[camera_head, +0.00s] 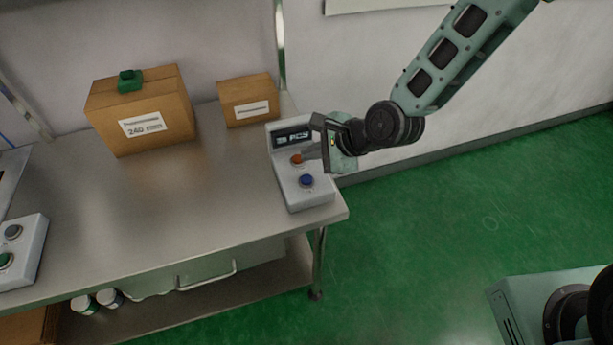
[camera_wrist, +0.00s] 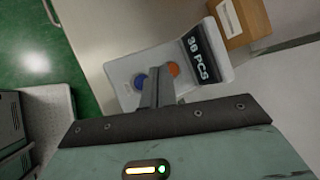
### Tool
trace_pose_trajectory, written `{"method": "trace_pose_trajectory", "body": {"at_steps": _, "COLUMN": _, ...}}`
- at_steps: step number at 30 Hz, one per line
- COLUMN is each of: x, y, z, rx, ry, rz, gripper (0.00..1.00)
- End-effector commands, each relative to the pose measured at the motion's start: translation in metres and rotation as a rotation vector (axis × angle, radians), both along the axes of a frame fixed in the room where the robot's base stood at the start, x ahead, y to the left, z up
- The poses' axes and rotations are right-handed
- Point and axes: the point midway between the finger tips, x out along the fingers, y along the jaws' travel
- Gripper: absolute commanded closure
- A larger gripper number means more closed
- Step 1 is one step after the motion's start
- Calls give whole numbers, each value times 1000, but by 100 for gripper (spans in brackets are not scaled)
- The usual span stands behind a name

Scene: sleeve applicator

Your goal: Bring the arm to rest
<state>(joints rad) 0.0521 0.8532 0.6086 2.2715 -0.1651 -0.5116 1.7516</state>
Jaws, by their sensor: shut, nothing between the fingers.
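My gripper (camera_head: 309,154) is shut and empty at the right end of the steel table, at the end of my raised arm. In the head view its fingertips are close to the orange button on a white control box (camera_head: 309,198); I cannot tell whether they touch. In the wrist view my shut fingers (camera_wrist: 155,92) point at the same box (camera_wrist: 128,70), between its blue button (camera_wrist: 140,82) and orange button (camera_wrist: 174,69). The box's display (camera_wrist: 202,52) reads "36 PCS" in the wrist view.
The steel table (camera_head: 215,190) carries a large cardboard box (camera_head: 165,105) with a green device (camera_head: 130,81) on top, and a smaller box (camera_head: 248,100). A second button box (camera_head: 28,250) stands at the left. Green floor (camera_head: 430,220) to the right is clear.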

Motion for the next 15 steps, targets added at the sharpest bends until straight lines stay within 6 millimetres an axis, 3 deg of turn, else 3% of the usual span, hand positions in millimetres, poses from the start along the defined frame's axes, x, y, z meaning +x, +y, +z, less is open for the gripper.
{"method": "trace_pose_trajectory", "body": {"at_steps": 12, "x": 0, "y": 0, "z": 0, "rx": 0, "ry": -1, "rz": 1, "gripper": 100}}
{"method": "trace_pose_trajectory", "body": {"at_steps": 15, "x": -8, "y": -1, "z": 8, "rx": -65, "ry": -35, "rz": 79, "gripper": 100}}
